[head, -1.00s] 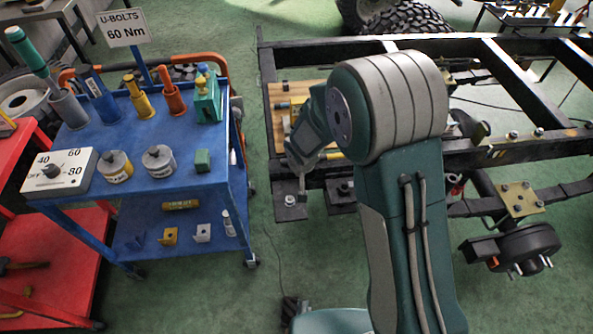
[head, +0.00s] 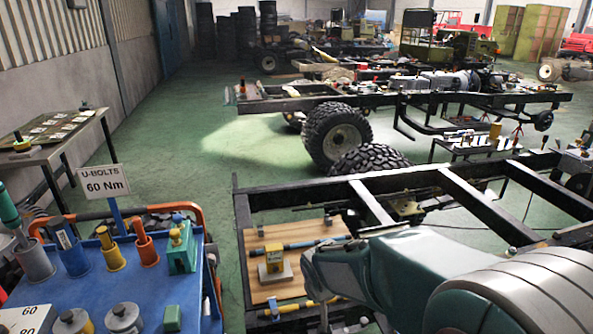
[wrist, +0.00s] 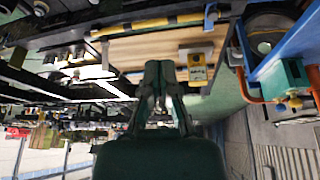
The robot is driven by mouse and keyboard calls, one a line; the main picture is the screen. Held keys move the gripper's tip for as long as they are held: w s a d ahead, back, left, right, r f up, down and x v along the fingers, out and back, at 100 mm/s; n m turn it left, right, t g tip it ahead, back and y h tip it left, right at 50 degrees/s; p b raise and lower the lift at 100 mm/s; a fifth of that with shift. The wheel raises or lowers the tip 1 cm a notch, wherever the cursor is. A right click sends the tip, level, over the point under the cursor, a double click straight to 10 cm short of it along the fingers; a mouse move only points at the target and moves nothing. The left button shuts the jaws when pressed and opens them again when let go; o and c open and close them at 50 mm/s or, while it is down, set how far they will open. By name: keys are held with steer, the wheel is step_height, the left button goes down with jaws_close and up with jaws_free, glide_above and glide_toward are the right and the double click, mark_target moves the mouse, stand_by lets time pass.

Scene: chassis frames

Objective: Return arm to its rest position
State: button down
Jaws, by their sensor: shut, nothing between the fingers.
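My green and grey arm reaches in from the lower right of the head view. My gripper (head: 324,316) hangs at the left end of it, over the near chassis frame (head: 243,215) by the wooden board (head: 262,291). In the wrist view my gripper (wrist: 160,98) has its fingers together with nothing between them. The board (wrist: 140,50) lies beyond the fingertips there, with a yellow block-shaped device (wrist: 197,68) on it.
A blue cart (head: 90,265) with tools in coloured cups stands at the left, under a U-BOLTS 60 Nm sign (head: 104,182). Tyres (head: 337,138) and a second chassis (head: 400,98) stand farther back. Green floor is open between the cart and the far chassis.

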steer(key=s+d+r, duration=0.5)
steer(key=s+r, duration=0.1)
steer(key=s, duration=0.4)
steer(key=s+d+r+t, duration=0.1)
steer(key=s+d+r, duration=0.4)
steer(key=s, duration=0.6)
step_height(320, 180, up, 3)
steer(key=shift+d+f+m, duration=0.2)
steer(key=shift+m, duration=0.2)
